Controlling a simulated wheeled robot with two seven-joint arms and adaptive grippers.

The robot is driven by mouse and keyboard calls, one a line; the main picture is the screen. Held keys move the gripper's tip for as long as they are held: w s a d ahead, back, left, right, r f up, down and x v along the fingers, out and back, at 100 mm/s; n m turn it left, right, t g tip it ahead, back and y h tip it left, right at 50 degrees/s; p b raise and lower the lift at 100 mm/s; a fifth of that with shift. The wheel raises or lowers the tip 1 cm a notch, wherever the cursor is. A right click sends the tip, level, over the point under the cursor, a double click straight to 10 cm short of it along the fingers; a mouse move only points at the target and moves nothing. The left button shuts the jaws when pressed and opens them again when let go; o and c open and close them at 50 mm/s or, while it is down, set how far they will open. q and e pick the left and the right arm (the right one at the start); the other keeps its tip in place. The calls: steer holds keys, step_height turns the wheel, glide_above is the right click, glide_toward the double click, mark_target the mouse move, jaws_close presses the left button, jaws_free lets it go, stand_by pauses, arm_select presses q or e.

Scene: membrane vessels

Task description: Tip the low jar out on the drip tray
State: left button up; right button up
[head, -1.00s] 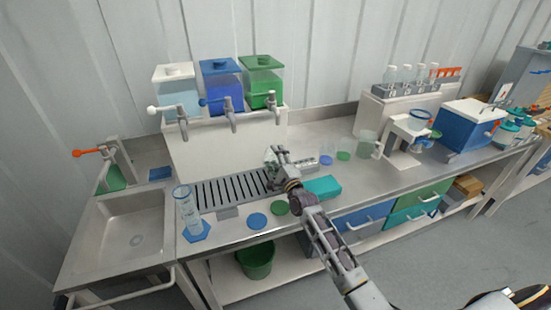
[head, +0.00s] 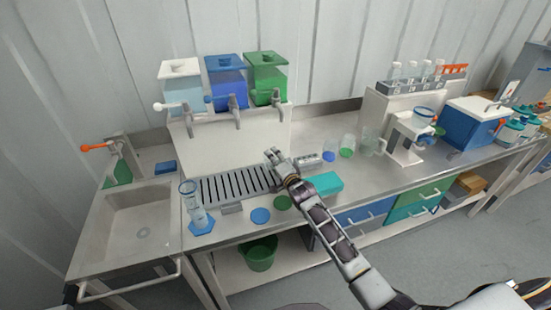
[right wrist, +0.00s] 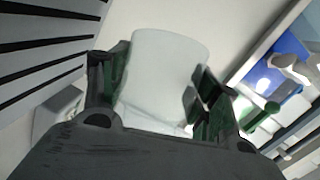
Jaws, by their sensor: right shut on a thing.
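The drip tray (head: 236,183) is a slotted grey grating below the three taps. My right gripper (head: 274,156) is over its right end in the head view. In the right wrist view, the fingers (right wrist: 155,95) are shut on the low jar (right wrist: 168,62), a whitish, see-through cup, one finger on each side. The jar hardly shows in the head view, and I cannot tell its exact tilt or contents. The slotted tray also shows in the right wrist view (right wrist: 42,48), to the left of the jar. My left gripper is not in view.
White, blue and green dispensers (head: 226,88) with taps stand above the tray. A tall clear cylinder (head: 194,202) stands left on a blue hexagonal base. A teal box (head: 323,184) lies right of the gripper, near clear vessels (head: 347,146). The sink (head: 140,225) is far left.

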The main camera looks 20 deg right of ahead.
steer(key=shift+f+n, duration=0.15)
steer(key=shift+n, duration=0.25)
steer(key=shift+a+f+n+g+h+p, duration=0.1)
steer(key=shift+f+n+g+h+p, duration=0.35)
steer(key=shift+n+p, duration=0.55)
steer(key=n+p, duration=0.1)
steer(key=n+g+p, duration=0.1)
steer(key=p, duration=0.1)
steer(key=shift+r+h+p, duration=0.25)
steer(key=shift+h+p, duration=0.05)
steer(key=shift+h, duration=0.05)
steer(key=shift+s+d+r+n+g+h+p, duration=0.15)
steer(key=shift+d+n+h+p, duration=0.1)
steer(key=shift+n+p, duration=0.25)
steer(key=shift+w+d+f+n+g+h+p, duration=0.1)
steer(key=shift+d+n+h+p, duration=0.15)
steer(key=shift+n+p, duration=0.2)
steer(key=shift+s+d+n+h, duration=0.1)
steer(key=shift+d+n+h, duration=0.05)
steer(key=shift+n+h, duration=0.35)
steer(key=shift+s+d+r+n+g+h, duration=0.2)
steer(key=shift+d+n+h, duration=0.25)
steer(key=shift+n, duration=0.35)
steer(key=shift+d+r+n+g+h, duration=0.1)
steer(key=shift+d+n+g+h, duration=0.25)
steer(key=shift+n, duration=0.4)
